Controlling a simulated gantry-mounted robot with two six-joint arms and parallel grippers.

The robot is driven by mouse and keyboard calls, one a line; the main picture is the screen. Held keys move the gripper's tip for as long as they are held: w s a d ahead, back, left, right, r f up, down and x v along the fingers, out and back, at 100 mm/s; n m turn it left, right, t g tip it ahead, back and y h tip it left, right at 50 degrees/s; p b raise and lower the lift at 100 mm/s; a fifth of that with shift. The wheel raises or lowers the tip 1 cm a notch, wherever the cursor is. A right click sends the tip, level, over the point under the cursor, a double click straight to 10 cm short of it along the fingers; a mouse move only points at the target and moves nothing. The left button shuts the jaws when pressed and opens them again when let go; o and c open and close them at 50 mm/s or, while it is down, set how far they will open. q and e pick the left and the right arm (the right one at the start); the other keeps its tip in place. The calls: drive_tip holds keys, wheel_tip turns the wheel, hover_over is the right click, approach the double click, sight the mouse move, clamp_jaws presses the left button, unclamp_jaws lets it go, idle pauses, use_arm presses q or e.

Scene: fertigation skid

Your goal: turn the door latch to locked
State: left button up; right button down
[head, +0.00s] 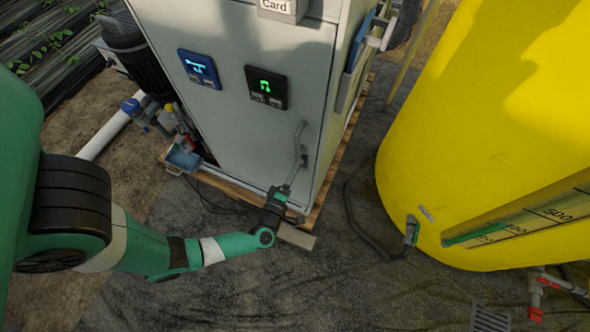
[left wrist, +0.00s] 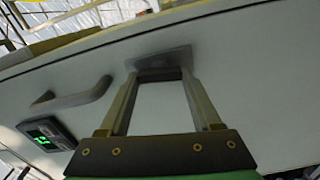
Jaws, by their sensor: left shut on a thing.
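The door latch (left wrist: 160,60) is a grey piece on the pale cabinet door, at the top middle of the left wrist view. My left gripper (left wrist: 160,76) is shut on it, with one finger on each side. In the head view my left gripper (head: 289,184) reaches the lower right part of the door (head: 235,140), just below the grey door handle (head: 301,140). The latch is too small and too covered by the fingers there to tell its angle. The handle also shows at left in the left wrist view (left wrist: 72,98). My right gripper is not in view.
A blue-framed display (head: 199,69) and a green-lit black display (head: 266,87) are on the door. A large yellow tank (head: 480,120) stands at right. Pumps and pipes (head: 140,60) stand left. Dark ground in front is mostly clear.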

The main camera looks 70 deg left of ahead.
use_arm(q)
drive_tip(key=shift+f+n, duration=0.1)
drive_tip(key=shift+n, duration=0.8)
drive_tip(key=o, duration=1.4)
drive_tip(key=shift+p+v, duration=1.4)
drive_tip(key=shift+v, duration=4.45)
